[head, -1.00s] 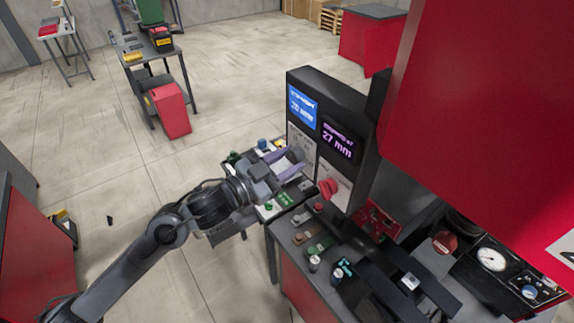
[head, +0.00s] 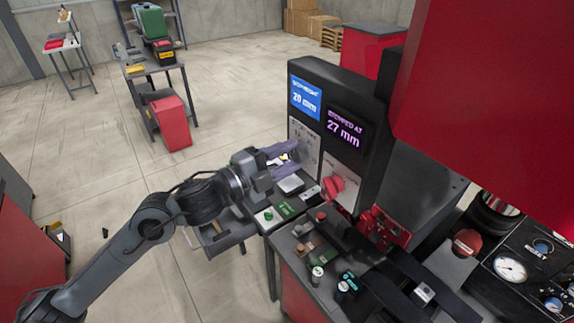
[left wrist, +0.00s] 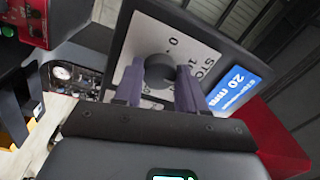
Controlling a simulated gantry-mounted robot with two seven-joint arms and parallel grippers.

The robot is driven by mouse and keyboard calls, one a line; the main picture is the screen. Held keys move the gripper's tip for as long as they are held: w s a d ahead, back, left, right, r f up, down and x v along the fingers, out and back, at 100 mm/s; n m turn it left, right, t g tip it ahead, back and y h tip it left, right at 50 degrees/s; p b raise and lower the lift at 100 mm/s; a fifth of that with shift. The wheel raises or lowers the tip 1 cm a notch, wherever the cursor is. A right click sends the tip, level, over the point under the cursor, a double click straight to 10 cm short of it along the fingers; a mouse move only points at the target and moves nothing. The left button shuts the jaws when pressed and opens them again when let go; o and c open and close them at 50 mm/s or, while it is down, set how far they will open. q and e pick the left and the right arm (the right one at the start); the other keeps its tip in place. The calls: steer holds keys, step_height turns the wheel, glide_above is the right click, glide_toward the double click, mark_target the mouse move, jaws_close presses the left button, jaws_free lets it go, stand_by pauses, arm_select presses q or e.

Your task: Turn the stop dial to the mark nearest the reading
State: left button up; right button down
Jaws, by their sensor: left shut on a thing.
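The stop dial is a round black knob (left wrist: 158,72) on a light plate with printed numbers and letters, seen in the left wrist view. My left gripper (left wrist: 160,80) has its two purple fingers on either side of the knob and is shut on it. In the head view the left gripper (head: 284,157) is at the light dial plate (head: 303,138) and hides the knob. A blue screen (head: 306,96) above the plate shows 20 mm. A purple-lettered screen (head: 344,127) reads stopped at 27 mm. The dial's exact pointing is unclear. My right gripper is out of view.
A red knob or handle (head: 334,187) sits on another light plate just right of the dial. A large red housing (head: 490,90) fills the upper right. Open floor lies left.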

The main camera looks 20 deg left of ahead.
arm_select(q)
steer(key=m+b, duration=0.3)
steer(key=m, duration=0.2)
steer(key=shift+a, duration=0.1)
steer(key=m+b, duration=0.3)
steer(key=m, duration=0.1)
steer(key=shift+r+m+g+h, duration=0.1)
steer(key=shift+m+g+h, duration=0.2)
steer(key=shift+m+g, duration=0.1)
steer(key=m+b, duration=0.3)
steer(key=m, duration=0.1)
steer(key=shift+r+m, duration=0.1)
steer(key=shift+m, duration=0.2)
steer(key=shift+r+m+b, duration=0.15)
steer(key=shift+m+b, duration=1.05)
steer(key=shift+m, duration=0.9)
steer(key=o, duration=1.1)
steer(key=shift+c, duration=0.2)
